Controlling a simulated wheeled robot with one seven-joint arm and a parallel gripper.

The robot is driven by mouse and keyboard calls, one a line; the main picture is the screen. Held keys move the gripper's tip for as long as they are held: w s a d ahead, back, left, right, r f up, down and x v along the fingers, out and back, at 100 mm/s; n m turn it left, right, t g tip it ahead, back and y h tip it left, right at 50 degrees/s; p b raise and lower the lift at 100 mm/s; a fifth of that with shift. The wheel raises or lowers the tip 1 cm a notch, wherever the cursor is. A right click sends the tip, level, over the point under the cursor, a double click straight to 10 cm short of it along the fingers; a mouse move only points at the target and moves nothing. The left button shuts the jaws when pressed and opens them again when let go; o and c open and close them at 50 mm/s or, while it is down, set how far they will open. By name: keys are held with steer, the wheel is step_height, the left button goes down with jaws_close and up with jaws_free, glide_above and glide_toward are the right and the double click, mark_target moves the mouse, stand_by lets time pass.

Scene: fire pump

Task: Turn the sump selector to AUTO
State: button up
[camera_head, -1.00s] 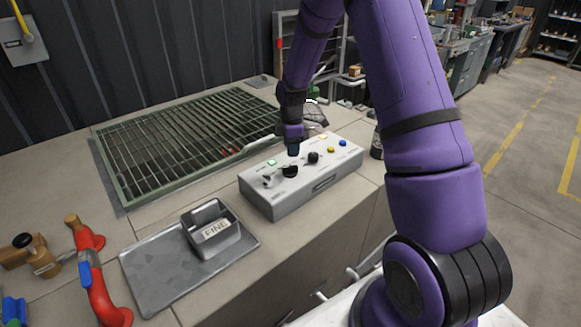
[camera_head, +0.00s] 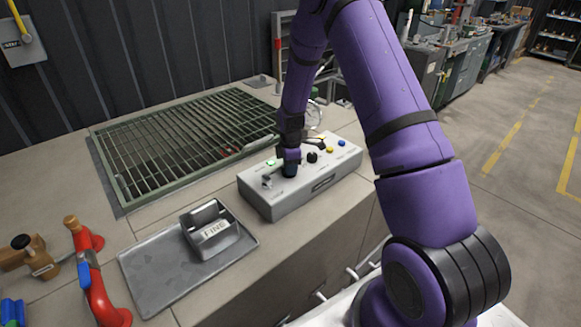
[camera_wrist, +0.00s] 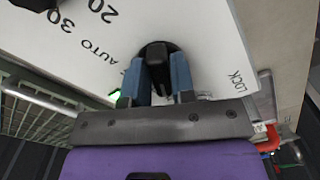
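The grey control box (camera_head: 285,202) sits on the bench top, in the middle of the head view. My gripper (camera_head: 290,170) points down onto its top face, at the middle-left black knob, which it mostly hides there. In the wrist view the black knob (camera_wrist: 157,58) stands between the two blue fingers of my gripper (camera_wrist: 158,78). The fingers flank it closely; I cannot tell whether they press on it. The printed word AUTO (camera_wrist: 97,50) lies left of the knob and LOCK (camera_wrist: 235,80) right of it. The knob's pointer setting is not clear.
Another black knob (camera_head: 312,157), a yellow button (camera_head: 330,150) and a blue button (camera_head: 341,143) are close on the right of the box top. A small switch (camera_head: 267,181) is on the left. A green-framed grating (camera_head: 180,140) lies behind; a tray (camera_head: 150,285) lies in front-left.

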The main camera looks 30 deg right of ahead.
jaws_close()
steer(key=shift+m, duration=0.3)
steer(key=m, duration=0.5)
steer(key=shift+s+a+m, duration=0.1)
steer(key=shift+m, duration=0.2)
steer(key=m, duration=0.5)
steer(key=shift+a, duration=0.15)
steer(key=m, duration=0.6)
steer(key=shift+a+m, duration=0.1)
steer(key=shift+m, duration=0.2)
steer(key=m, duration=0.6)
steer(key=shift+a, duration=0.1)
